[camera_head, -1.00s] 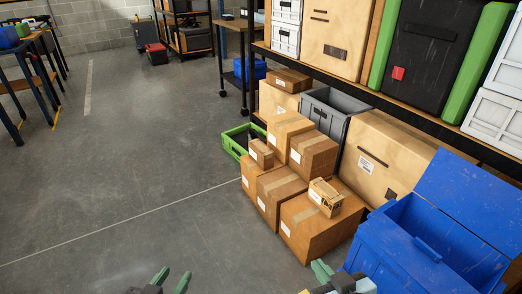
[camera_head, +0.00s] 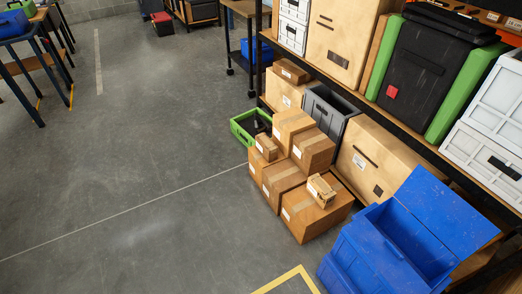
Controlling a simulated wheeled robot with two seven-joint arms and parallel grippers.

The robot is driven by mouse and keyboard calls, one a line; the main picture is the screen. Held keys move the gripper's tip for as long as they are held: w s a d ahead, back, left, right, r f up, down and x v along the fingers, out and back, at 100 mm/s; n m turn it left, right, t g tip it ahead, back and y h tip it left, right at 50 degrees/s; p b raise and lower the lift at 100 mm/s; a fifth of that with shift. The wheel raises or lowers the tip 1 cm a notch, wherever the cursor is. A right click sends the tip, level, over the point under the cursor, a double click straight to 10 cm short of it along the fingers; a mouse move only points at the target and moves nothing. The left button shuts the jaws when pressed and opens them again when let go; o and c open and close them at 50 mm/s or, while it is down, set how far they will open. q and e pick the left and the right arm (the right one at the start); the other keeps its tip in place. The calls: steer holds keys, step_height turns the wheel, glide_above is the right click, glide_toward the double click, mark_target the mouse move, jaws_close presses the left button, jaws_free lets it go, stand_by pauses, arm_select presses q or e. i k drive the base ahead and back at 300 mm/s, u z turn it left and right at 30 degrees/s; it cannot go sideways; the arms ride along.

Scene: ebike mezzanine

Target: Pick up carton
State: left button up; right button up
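Several brown cartons are piled on the floor in front of the shelf. A large carton (camera_head: 316,215) stands at the front right of the pile, with a small carton (camera_head: 321,190) on top of it. Another large carton (camera_head: 283,180) stands beside it, and a tiny carton (camera_head: 266,147) sits at the left of the pile. Two medium cartons (camera_head: 293,126) and (camera_head: 313,150) lie on the upper part. A flat carton (camera_head: 291,71) rests on a tan box behind. Neither of my grippers is in view.
An open blue bin (camera_head: 375,254) stands right of the pile. A green crate (camera_head: 243,133) and a grey bin (camera_head: 325,112) stand behind it. The loaded shelf (camera_head: 398,129) runs along the right. The grey floor (camera_head: 150,170) at left is clear; a yellow line (camera_head: 288,280) marks the front.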

mark_target(263, 145)
steer(key=u, duration=0.7)
steer(key=i, duration=3.25)
steer(key=z, duration=1.8)
steer(key=i, duration=0.7)
steer(key=z, duration=0.6)
